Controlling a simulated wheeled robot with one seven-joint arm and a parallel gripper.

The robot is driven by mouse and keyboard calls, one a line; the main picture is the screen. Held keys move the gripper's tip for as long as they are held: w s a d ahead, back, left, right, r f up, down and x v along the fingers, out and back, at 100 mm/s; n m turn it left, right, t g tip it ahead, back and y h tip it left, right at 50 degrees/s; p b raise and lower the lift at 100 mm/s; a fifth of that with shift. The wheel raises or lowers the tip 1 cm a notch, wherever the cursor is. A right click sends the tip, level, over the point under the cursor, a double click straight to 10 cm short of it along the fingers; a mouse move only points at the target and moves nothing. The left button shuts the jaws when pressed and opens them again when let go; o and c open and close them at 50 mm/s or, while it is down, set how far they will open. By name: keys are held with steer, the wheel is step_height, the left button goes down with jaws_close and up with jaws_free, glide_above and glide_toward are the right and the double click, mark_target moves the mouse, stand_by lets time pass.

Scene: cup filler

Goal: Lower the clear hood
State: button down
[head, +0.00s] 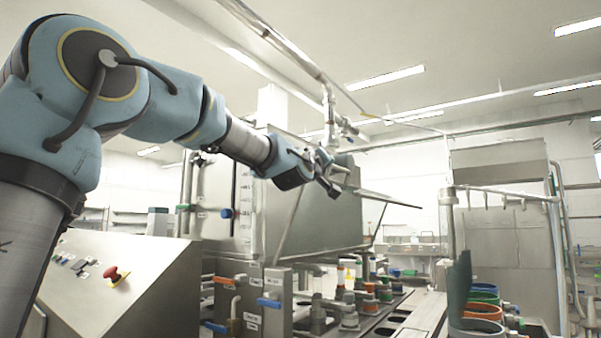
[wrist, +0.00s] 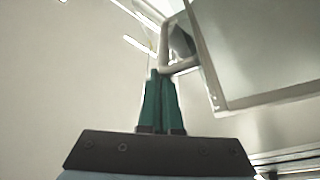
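The clear hood (head: 390,199) looks like the thin panel sticking out, nearly level, from the right of the steel cabinet in the head view. In the wrist view a framed pale panel (wrist: 255,50), which seems to be the hood, fills the upper right. A grey bent bar (wrist: 181,66), like a handle, runs from its left edge. My gripper (head: 334,187) is raised in front of the cabinet. Its green fingers (wrist: 160,73) are close together, with their tips at the bar's lower corner. Whether they touch or hold the bar is unclear.
The steel cabinet (head: 325,215) stands behind my gripper. Valves with orange and blue handles (head: 268,302) are below. A console with a red button (head: 118,275) is at the left. Coloured ring-shaped parts (head: 482,311) sit at the lower right. A pipe runs overhead.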

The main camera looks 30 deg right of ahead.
steer(key=s+d+f+m+b, duration=0.1)
steer(key=s+f+b, duration=0.1)
steer(key=s+d+f+m+h+b, duration=0.1)
steer(key=s+f, duration=0.1)
steer(key=s+d+f+m+g+b, duration=0.1)
steer(key=f+m+b, duration=0.1)
steer(key=shift+s+d+b, duration=0.1)
steer(key=shift+s+b, duration=0.25)
steer(key=shift+s, duration=0.05)
steer(key=s+d+f+m+g+h+b, duration=0.1)
steer(key=s+f+m+b, duration=0.1)
steer(key=f+m+b, duration=0.2)
steer(key=s+d+f+m+g+h+b, duration=0.1)
steer(key=s+d+f+m+g+b, duration=0.1)
steer(key=f+b, duration=0.9)
steer(key=s+d+f+m+g+h+b, duration=0.1)
steer(key=s+f+m+b, duration=0.3)
steer(key=f, duration=0.6)
steer(key=shift+d+m+g+b, duration=0.25)
steer(key=shift+m+g+b, duration=0.35)
steer(key=shift+m+b, duration=0.85)
